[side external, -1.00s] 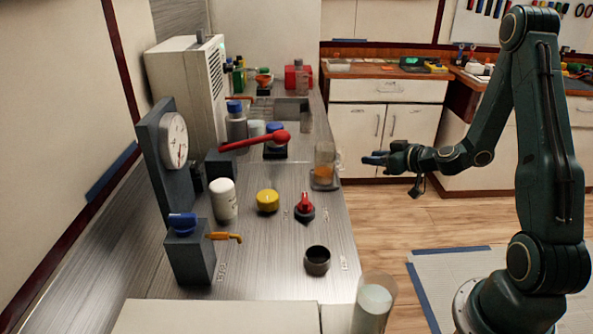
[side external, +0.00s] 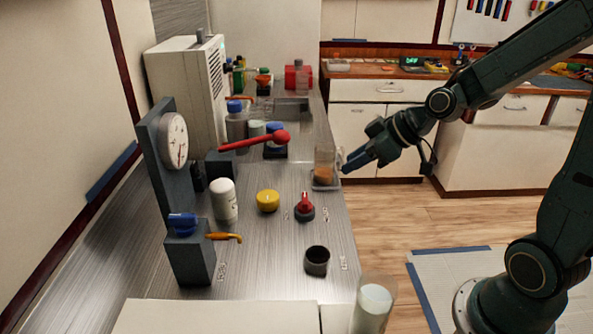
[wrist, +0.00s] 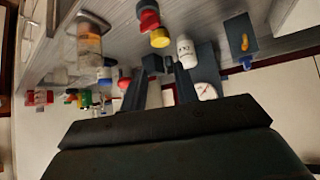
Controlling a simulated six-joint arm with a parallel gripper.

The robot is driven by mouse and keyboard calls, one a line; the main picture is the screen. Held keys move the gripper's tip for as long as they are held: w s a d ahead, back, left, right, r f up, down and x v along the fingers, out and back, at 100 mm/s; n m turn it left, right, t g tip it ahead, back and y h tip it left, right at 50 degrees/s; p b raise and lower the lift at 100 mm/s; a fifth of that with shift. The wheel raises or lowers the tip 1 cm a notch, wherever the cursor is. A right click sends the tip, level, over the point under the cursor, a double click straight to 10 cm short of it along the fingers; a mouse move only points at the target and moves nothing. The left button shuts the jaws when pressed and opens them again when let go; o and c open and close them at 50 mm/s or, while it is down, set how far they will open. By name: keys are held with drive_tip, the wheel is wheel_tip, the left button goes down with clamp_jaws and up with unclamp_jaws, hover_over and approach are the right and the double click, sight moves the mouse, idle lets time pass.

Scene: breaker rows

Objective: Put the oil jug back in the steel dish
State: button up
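The oil jug (side external: 324,159) is a clear vessel with amber liquid in its lower part. It stands upright at the right edge of the steel counter, and it also shows in the wrist view (wrist: 90,46). A shallow grey steel dish (side external: 325,186) shows under its base, and the jug appears to stand in it. My gripper (side external: 346,165) is close to the right of the jug, pointing left and slightly down. I cannot tell whether it touches the jug. In the wrist view its two fingers (wrist: 160,82) are apart with nothing between them.
A red lever (side external: 262,141) reaches over the counter left of the jug. A red knob (side external: 305,206), yellow knob (side external: 267,200), white bottle (side external: 223,200) and dark cup (side external: 317,261) stand nearer the camera. A clear beaker (side external: 373,304) is at the front. Open floor lies right of the counter.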

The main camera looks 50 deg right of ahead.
drive_tip(key=s+a+r+m+g+h, duration=0.1)
drive_tip(key=s+r, duration=0.3)
drive_tip(key=s, duration=0.5)
drive_tip(key=s+a+r+m+g+h, duration=0.1)
drive_tip(key=s+a+r+m+h, duration=0.1)
drive_tip(key=s, duration=0.7)
drive_tip(key=shift+s+a+r+m+g, duration=0.2)
drive_tip(key=shift+r+m+g, duration=0.3)
drive_tip(key=shift+r, duration=0.4)
